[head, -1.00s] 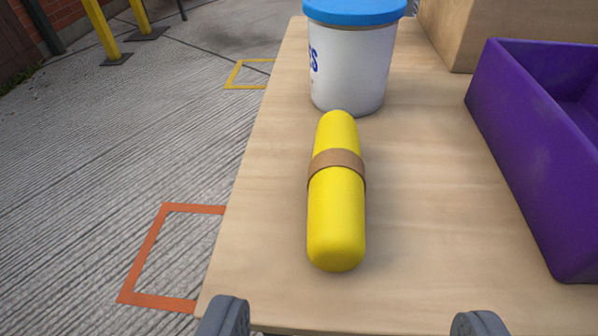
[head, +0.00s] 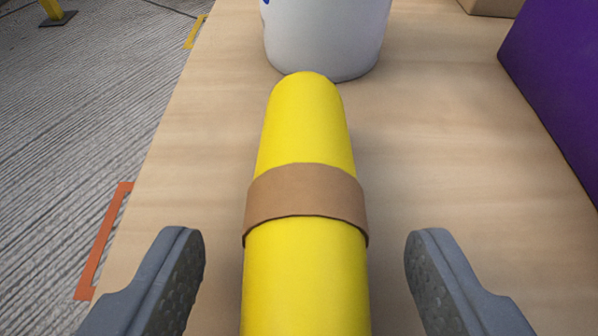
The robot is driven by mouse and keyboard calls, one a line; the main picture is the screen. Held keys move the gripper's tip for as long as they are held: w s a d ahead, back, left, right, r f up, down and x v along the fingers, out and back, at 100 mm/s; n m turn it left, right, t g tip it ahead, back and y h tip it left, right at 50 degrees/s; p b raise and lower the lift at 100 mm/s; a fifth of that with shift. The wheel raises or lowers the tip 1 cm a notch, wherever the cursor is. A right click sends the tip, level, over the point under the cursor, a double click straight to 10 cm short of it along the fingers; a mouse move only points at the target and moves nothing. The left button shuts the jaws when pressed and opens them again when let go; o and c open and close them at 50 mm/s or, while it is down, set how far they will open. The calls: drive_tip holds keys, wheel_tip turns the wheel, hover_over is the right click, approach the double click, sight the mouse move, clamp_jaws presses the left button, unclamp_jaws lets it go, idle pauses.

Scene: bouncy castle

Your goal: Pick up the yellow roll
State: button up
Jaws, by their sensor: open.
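The yellow roll (head: 305,275) lies on the wooden table, its long side pointing away from me, with a brown band (head: 306,195) around its middle. Its near end is cut off by the bottom of the picture. My gripper (head: 305,262) is open, with one grey finger to the left of the roll and one to the right. There is a gap between each finger and the roll, and nothing is held.
A white tub (head: 328,35) stands just beyond the roll's far end. A purple bin (head: 560,85) is at the right, with a cardboard-coloured box (head: 492,7) behind it. The wooden table (head: 450,170) is bare right of the roll. Its left edge borders grey paving.

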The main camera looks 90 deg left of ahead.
drive_tip(key=shift+x, duration=1.05)
drive_tip(key=shift+c, duration=0.3)
drive_tip(key=c, duration=1)
drive_tip(key=shift+r, duration=0.15)
